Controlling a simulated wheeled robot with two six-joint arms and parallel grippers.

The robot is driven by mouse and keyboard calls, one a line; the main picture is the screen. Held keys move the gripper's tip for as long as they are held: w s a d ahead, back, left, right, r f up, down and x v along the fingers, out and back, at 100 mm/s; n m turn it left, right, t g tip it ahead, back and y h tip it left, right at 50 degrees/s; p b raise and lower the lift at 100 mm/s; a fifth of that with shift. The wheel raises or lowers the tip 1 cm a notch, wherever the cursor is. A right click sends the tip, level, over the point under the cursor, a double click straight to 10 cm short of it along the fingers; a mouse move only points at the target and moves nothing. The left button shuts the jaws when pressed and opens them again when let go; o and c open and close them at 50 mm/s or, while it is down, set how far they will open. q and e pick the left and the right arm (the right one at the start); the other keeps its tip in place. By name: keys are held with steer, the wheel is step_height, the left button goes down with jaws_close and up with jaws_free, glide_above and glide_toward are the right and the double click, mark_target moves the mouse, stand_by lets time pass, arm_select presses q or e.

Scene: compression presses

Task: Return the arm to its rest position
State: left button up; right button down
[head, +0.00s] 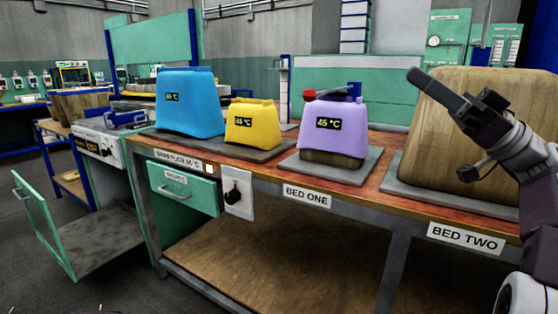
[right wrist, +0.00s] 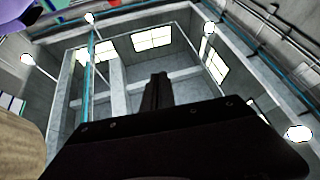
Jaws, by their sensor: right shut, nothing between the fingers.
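My right gripper (head: 414,74) is raised at the right of the head view, in front of the large wooden block (head: 490,105) over bed two. Its fingers are together, with nothing between them. In the right wrist view the shut fingers (right wrist: 157,78) point up towards the ceiling and windows. My left gripper is not in view.
A blue pack (head: 189,105) and a yellow pack (head: 252,124) stand on a grey plate at the bench's left. A purple pack (head: 331,130) sits over bed one.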

steer(key=w+a+f+m+h+p, duration=0.1)
steer(key=w+a+m+p, duration=0.1)
steer(key=a, duration=0.4)
steer(key=w+a+f+m+h+p, duration=0.1)
steer(key=w+a+f+m+p, duration=0.15)
steer(key=a, duration=0.45)
steer(key=s+a+f+m+g+h+p, duration=0.25)
steer(key=a+f+m+h, duration=0.2)
steer(key=f, duration=0.75)
steer(key=s+a+f+m+g+h+p, duration=0.1)
steer(key=a+f+m+g+h+p, duration=0.25)
steer(key=f, duration=0.75)
steer(key=s+d+f+m+g+h, duration=0.1)
steer(key=s+d+f+h, duration=0.55)
steer(key=s+f, duration=0.4)
steer(key=s+d+f+m+g+h, duration=0.1)
steer(key=s+d+f+h, duration=0.55)
steer(key=f, duration=0.75)
step_height(320, 180, up, 38)
steer(key=w+d+m+t+p, duration=0.1)
steer(key=w+d+p, duration=0.1)
steer(key=p, duration=3.6)
steer(key=shift+d+r+y, duration=0.25)
steer(key=shift+d+y, duration=0.05)
